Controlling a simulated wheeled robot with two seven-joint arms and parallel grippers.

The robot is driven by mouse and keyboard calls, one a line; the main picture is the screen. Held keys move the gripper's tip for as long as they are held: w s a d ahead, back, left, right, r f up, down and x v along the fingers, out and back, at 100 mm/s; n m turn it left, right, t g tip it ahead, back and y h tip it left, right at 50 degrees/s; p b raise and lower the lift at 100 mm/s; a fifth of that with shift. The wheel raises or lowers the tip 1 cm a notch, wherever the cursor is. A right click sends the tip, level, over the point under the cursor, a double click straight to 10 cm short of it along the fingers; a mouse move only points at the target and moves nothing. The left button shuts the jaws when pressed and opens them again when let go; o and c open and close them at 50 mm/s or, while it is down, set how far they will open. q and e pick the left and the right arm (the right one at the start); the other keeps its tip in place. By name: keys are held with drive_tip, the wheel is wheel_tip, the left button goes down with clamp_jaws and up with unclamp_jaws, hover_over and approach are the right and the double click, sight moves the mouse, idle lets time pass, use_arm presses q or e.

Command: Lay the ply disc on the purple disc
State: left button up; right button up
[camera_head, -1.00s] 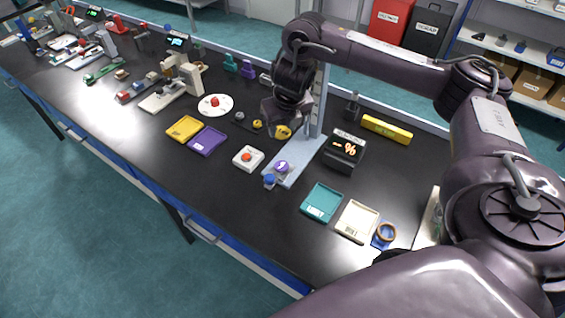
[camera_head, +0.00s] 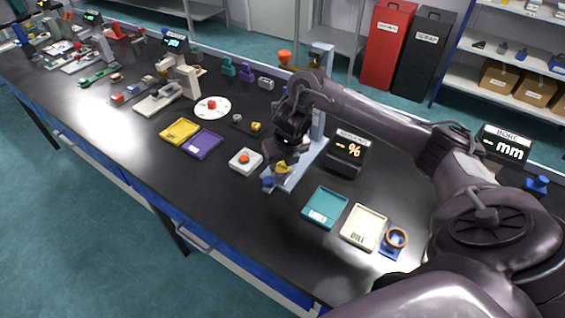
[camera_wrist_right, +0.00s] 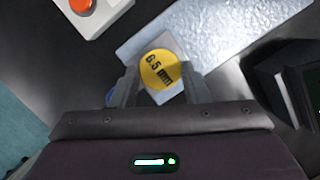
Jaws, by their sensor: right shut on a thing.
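The ply disc (camera_head: 282,168) is yellow and reads "6.5 mm" in the right wrist view (camera_wrist_right: 158,70). My right gripper (camera_wrist_right: 160,88) is shut on it, with one finger on each side. In the head view the right gripper (camera_head: 289,164) is low over the front end of the pale metal stand base (camera_head: 305,163), where the purple disc was seen earlier. The purple disc is hidden now by the ply disc and gripper. I cannot tell whether the ply disc touches it. My left gripper is not in view.
A blue knob (camera_head: 267,182) sits at the base's front end. A white box with an orange button (camera_head: 245,160) stands to the left. A "- %" display (camera_head: 347,151) stands to the right. Teal (camera_head: 325,207) and cream (camera_head: 361,227) trays lie at front right.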

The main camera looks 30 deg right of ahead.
drive_tip(key=shift+f, duration=0.1)
drive_tip(key=o, duration=0.9)
drive_tip(key=shift+o, duration=0.2)
drive_tip(key=p+v, duration=0.6)
drive_tip(key=v, duration=0.6)
